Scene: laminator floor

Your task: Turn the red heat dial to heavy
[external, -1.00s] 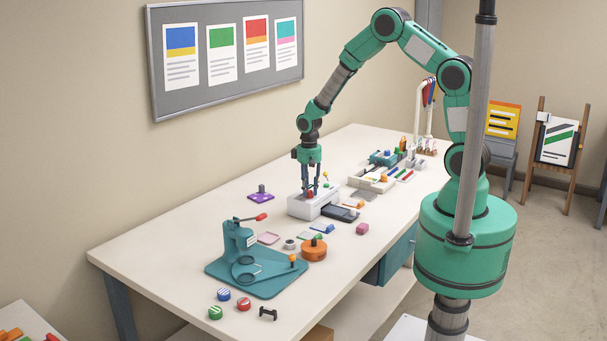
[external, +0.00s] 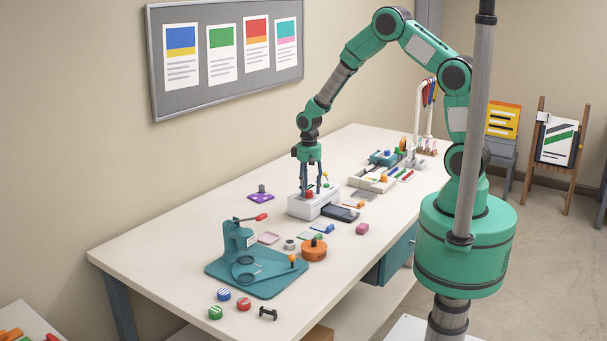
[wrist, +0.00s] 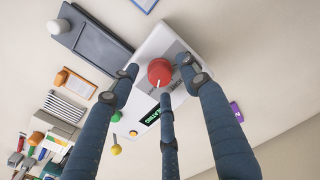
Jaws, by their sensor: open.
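The red heat dial (external: 309,194) is on top of the white laminator (external: 300,207), toward the middle of the table. In the wrist view the dial (wrist: 160,72) is round, with a pale mark on its lower-left edge. Dark lettering and a small display with green characters are on the white casing (wrist: 152,50) around it; I cannot read the settings. My gripper (external: 311,186) points straight down over the dial. Its three fingers are apart, with tips around the dial; whether any tip touches it I cannot tell. The wrist view shows the gripper (wrist: 161,80) empty.
A dark tray (external: 340,213) adjoins the laminator's front. A purple pad (external: 261,198) with a grey knob lies to its left. A teal press (external: 258,272), an orange round piece (external: 314,249) and small parts stand nearer the camera. The table's left back area is clear.

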